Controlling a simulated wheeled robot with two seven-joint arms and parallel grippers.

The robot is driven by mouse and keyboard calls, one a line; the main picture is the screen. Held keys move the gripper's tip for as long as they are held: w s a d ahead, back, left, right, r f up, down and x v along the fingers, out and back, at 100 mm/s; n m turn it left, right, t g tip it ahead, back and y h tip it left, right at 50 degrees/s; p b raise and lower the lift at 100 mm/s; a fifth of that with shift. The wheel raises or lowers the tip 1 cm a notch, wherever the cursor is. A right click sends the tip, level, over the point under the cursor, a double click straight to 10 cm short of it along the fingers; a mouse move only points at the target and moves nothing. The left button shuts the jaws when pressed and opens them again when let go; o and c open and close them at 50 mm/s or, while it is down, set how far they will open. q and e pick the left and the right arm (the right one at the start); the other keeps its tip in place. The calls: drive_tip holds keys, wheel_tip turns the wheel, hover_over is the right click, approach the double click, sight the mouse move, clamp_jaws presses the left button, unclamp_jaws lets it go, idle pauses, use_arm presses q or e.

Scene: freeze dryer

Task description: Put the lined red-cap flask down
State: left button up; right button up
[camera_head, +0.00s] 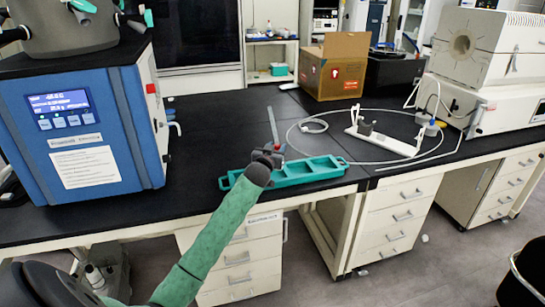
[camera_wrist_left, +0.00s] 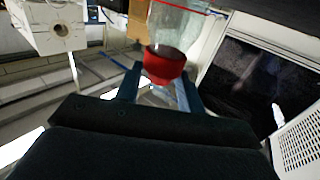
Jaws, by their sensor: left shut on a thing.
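The flask shows in the left wrist view, with clear glass (camera_wrist_left: 178,28), a red line around it, and a red cap (camera_wrist_left: 165,64) at its near end. My left gripper (camera_wrist_left: 160,84) is shut on the flask, its two blue fingers on either side at the red cap. In the head view my left gripper (camera_head: 268,154) is over the left part of the teal tray (camera_head: 318,169) on the black bench. I cannot tell whether the flask touches anything below. My right gripper is out of view.
A blue freeze dryer (camera_head: 130,120) with several port valves on top stands at the left. A cardboard box (camera_head: 333,67), a white stand (camera_head: 385,138) with looped cable, and a white furnace (camera_head: 480,45) are behind and right. The bench (camera_head: 205,135) between dryer and tray is clear.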

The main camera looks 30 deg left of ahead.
use_arm(q)
drive_tip(key=shift+s+a+f, duration=0.1)
drive_tip(key=shift+a+f, duration=0.25)
drive_tip(key=shift+a, duration=0.3)
drive_tip(key=shift+f, duration=0.5)
wheel_tip(320, 180, down, 3)
drive_tip(key=shift+r+p, duration=0.1)
drive_tip(key=shift+p, duration=0.5)
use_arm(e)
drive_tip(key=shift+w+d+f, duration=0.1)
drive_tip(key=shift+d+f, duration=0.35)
use_arm(q)
drive_tip(key=shift+f, duration=0.25)
drive_tip(key=o, duration=1)
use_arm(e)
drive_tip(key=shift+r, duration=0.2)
